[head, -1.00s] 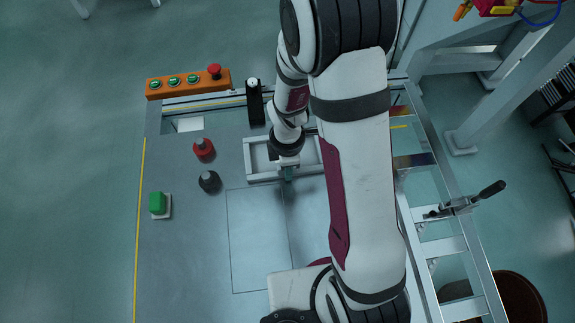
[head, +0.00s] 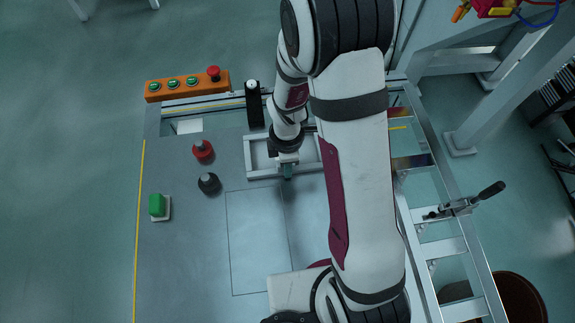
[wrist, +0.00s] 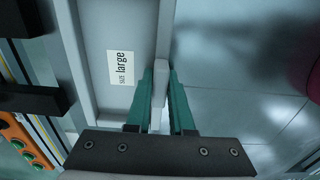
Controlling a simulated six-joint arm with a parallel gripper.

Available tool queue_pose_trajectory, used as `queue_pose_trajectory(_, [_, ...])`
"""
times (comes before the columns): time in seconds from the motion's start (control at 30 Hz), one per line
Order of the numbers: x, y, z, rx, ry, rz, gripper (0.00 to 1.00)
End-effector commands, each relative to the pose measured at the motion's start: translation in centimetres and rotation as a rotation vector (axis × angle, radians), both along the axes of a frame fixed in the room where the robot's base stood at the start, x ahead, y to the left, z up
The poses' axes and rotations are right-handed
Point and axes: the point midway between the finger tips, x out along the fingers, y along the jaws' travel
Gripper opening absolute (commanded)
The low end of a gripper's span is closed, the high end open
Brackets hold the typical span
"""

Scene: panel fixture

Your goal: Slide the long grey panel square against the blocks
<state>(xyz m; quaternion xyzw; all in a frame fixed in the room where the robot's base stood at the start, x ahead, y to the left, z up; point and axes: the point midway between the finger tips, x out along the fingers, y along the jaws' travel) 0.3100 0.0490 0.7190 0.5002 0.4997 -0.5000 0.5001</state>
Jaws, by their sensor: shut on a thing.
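The long grey panel (head: 262,176), a shallow frame with raised rims, lies on the table, its right part hidden behind my arm. The wrist view shows its white "size large" label (wrist: 121,68). My gripper (head: 288,172) is at the panel's near rim; its green fingers (wrist: 161,95) are shut on a piece of that rim. One black block (head: 254,103) stands beyond the panel's far left part. In the wrist view this block (wrist: 30,102) ends very close to the panel's edge; I cannot tell whether they touch. A second black block (wrist: 20,18) sits further along that edge.
An orange button box (head: 188,84) is at the back left. A red knob (head: 203,151), a dark knob (head: 209,183) and a green button (head: 157,205) stand left of the panel. A toggle clamp (head: 465,204) is on the right rail. Table in front of the panel is clear.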

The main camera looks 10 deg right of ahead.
Motion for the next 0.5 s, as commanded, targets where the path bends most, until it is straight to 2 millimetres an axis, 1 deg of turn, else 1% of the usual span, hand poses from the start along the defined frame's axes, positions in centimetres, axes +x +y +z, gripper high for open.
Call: queue_pose_trajectory(0.5, [1.3, 0.0, 0.0, 0.0, 0.001, -0.001, 0.0])
